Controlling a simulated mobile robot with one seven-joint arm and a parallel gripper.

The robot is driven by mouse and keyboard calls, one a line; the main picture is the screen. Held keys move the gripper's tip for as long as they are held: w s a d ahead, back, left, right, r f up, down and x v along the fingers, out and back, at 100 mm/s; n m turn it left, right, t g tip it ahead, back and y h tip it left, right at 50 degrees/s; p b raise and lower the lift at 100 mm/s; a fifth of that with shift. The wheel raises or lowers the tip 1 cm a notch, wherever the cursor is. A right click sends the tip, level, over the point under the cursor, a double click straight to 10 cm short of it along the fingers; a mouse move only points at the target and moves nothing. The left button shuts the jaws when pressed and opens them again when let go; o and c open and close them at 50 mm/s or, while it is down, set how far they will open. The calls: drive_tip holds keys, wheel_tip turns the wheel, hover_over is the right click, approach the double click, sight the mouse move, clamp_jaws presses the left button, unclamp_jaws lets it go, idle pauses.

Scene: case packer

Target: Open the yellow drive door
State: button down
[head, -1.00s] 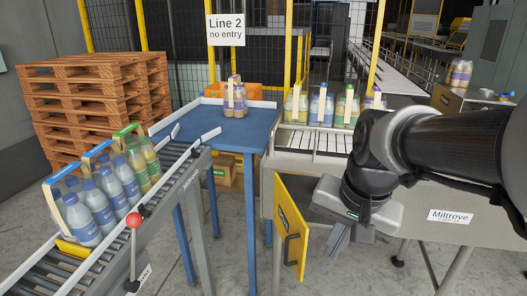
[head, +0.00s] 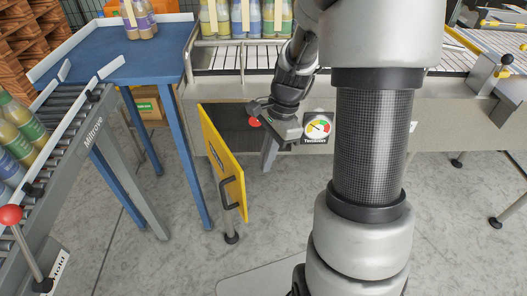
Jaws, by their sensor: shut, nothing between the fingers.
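The yellow drive door (head: 222,158) stands swung out from the front of the grey machine body (head: 435,120), at the left end under the conveyor. Its dark bar handle (head: 229,192) is on the outer face near the free edge. A dark opening (head: 228,118) shows behind the door. My gripper (head: 268,160) is shut and empty, to the right of the door and apart from its handle. Its fingers point down in front of the machine, and its wrist hides part of the opening. A red button (head: 254,122) shows beside the wrist.
A gauge (head: 318,126) is on the machine front right of my gripper. A blue table (head: 110,55) stands at left. A roller conveyor with bottles and a red-knobbed lever (head: 11,215) is at the lower left. The floor before the door is clear.

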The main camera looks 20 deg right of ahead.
drive_tip(key=a+f, duration=0.5)
drive_tip(key=f, duration=0.1)
drive_tip(key=shift+s+a, duration=0.2)
drive_tip(key=shift+s, duration=0.2)
drive_tip(key=shift+a, duration=0.1)
